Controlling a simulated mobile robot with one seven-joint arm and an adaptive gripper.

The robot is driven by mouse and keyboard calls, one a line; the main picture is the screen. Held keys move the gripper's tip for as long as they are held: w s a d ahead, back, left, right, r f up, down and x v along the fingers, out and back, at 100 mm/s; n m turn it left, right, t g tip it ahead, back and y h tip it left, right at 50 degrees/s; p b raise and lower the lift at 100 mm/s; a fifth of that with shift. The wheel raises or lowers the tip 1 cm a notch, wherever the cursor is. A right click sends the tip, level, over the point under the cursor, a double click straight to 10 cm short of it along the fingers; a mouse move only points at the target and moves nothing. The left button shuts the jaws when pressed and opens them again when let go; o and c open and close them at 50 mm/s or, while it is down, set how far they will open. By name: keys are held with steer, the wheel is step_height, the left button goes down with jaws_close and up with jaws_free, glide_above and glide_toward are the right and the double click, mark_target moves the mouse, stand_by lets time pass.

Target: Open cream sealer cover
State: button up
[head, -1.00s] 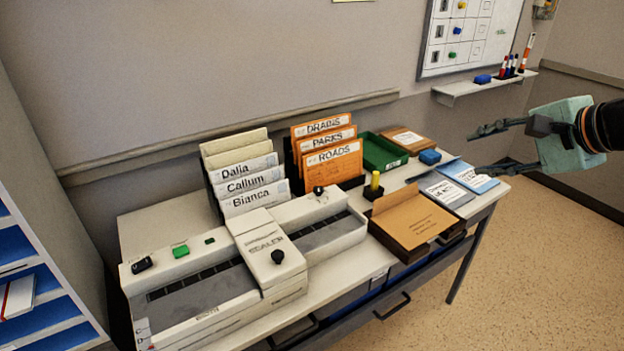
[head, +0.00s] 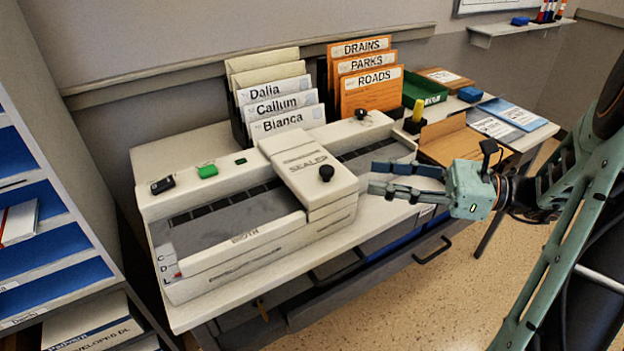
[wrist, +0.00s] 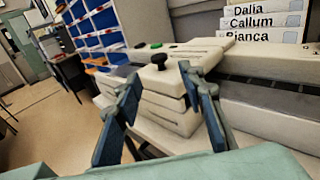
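The cream sealer (head: 250,215) stands on the desk with its raised cover block (head: 308,172) across the middle, lying closed. A black knob (head: 326,173) sits on the front end of the cover. My gripper (head: 375,178) is open and empty, to the right of the knob, with its fingers pointing left toward it. In the wrist view my gripper (wrist: 165,95) shows its two fingers spread apart, with the cover's knob (wrist: 185,66) beyond and between them. The fingers do not appear to touch the cover or knob.
White name folders (head: 275,105) and orange folders (head: 368,85) stand behind the sealer. A brown box (head: 465,145), a green tray (head: 425,90) and a yellow-topped stamp (head: 418,112) are to the right. Blue shelves (head: 40,240) stand at left. Space in front of the desk is clear.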

mark_target(327, 168)
steer(key=a, duration=0.3)
steer(key=w+a+b, duration=0.1)
steer(key=a, duration=0.3)
steer(key=w+a+b, duration=0.1)
steer(key=a, duration=0.2)
steer(key=shift+a, duration=0.35)
steer(key=shift+c, duration=0.5)
jaws_close()
